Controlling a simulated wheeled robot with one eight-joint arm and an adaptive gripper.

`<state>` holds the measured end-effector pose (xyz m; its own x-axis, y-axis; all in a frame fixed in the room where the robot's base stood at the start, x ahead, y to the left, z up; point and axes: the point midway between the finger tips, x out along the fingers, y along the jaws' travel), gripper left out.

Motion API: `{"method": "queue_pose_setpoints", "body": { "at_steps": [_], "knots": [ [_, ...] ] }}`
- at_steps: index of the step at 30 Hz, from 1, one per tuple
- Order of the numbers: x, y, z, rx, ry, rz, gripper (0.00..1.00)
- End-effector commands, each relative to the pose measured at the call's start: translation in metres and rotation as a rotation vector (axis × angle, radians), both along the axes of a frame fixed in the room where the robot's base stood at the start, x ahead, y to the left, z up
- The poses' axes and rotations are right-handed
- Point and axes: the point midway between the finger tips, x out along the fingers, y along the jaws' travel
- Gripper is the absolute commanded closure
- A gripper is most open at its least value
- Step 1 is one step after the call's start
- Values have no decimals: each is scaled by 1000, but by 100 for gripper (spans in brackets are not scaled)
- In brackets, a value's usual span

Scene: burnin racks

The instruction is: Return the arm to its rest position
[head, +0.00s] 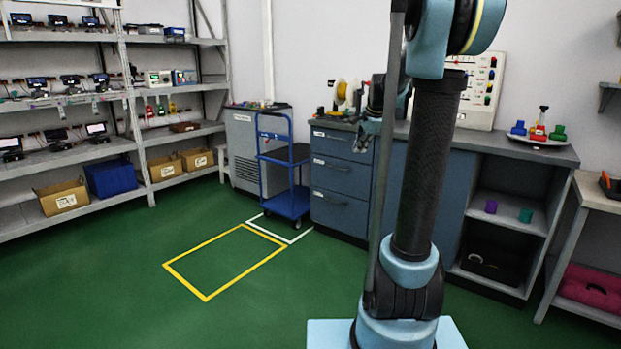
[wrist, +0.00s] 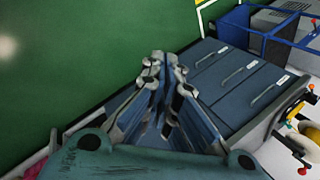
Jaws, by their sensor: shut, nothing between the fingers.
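My arm stands in the right half of the head view, with its column upright and its upper link bent over at the top. My gripper (head: 366,136) hangs in front of the blue drawer cabinet (head: 337,180), seen small beside the arm. In the wrist view my gripper (wrist: 157,62) points toward the green floor, with its fingers together and nothing between them. The cabinet drawers (wrist: 240,85) show to the right of the fingers in that view.
A blue trolley (head: 287,180) stands left of the cabinet. Shelves (head: 70,150) with devices and boxes line the left wall. A board (head: 482,85) and a plate with coloured pieces (head: 538,139) are on the counter. The yellow-marked floor (head: 225,262) is clear.

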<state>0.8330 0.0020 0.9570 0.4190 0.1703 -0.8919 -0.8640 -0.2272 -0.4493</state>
Motion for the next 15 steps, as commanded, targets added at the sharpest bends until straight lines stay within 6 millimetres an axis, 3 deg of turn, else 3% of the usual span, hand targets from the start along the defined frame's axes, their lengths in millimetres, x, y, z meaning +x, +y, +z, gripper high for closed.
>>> {"method": "queue_pose_setpoints", "body": {
  "at_steps": [3, 15],
  "knots": [
    [-45, 4, -7, -64, 3, 111, 100],
    [-184, 10, -48, -267, 24, 496, 100]
  ]
}}
